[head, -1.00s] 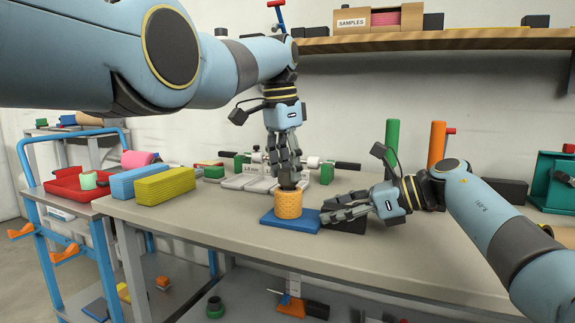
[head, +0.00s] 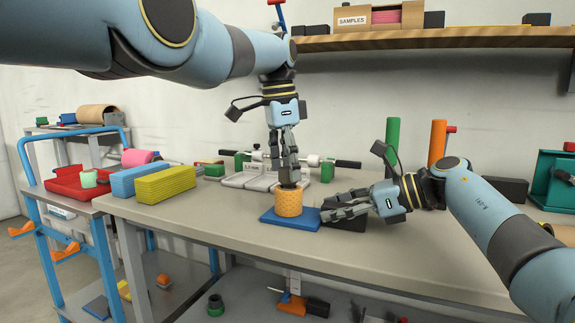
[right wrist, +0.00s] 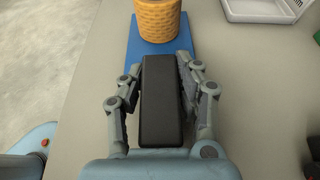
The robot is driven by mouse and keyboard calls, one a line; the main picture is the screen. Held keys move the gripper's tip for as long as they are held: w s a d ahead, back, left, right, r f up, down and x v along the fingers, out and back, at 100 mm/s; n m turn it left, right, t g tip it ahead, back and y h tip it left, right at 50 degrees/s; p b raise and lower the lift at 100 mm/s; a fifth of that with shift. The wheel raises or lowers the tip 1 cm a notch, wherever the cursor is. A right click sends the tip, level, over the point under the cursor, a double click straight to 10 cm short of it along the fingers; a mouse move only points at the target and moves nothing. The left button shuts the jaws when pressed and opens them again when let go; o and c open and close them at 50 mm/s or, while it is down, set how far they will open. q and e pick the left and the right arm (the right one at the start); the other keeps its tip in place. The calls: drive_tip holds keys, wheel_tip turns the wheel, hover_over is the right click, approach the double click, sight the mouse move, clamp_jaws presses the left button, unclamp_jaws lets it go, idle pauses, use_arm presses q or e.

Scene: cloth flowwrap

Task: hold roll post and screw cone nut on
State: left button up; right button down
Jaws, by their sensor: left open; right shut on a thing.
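An orange, dotted cylinder (head: 288,203) stands upright on a blue base plate (head: 270,218) on the bench; it also shows at the top of the right wrist view (right wrist: 157,18). A small dark piece (head: 289,186) shows at its top, mostly hidden by my fingers. My left gripper (head: 289,176) points down right over it, open, with its fingertips around or close to that dark piece; contact cannot be told. My right gripper (head: 335,213) lies low from the right. In the right wrist view it is shut on a black block (right wrist: 160,105) at the plate's near edge.
Yellow (head: 166,184) and blue (head: 133,178) stacks lie at the bench's left. A fixture with black-ended bar (head: 310,160) stands behind the cylinder. Green (head: 392,140) and orange (head: 437,145) upright posts stand behind my right arm. The front of the bench is clear.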

use_arm(q)
drive_tip(key=shift+o, duration=1.1)
drive_tip(key=r, duration=0.7)
drive_tip(key=shift+s+a+r, duration=0.2)
drive_tip(key=shift+a, duration=0.2)
use_arm(e)
drive_tip(key=c, duration=0.9)
unclamp_jaws()
drive_tip(key=shift+o, duration=0.2)
drive_tip(key=shift+d, duration=0.1)
wheel_tip(320, 180, up, 4)
drive_tip(key=r, duration=0.1)
hover_over(394, 234)
drive_tip(key=shift+s+f, duration=0.1)
drive_tip(key=shift+f, duration=0.15)
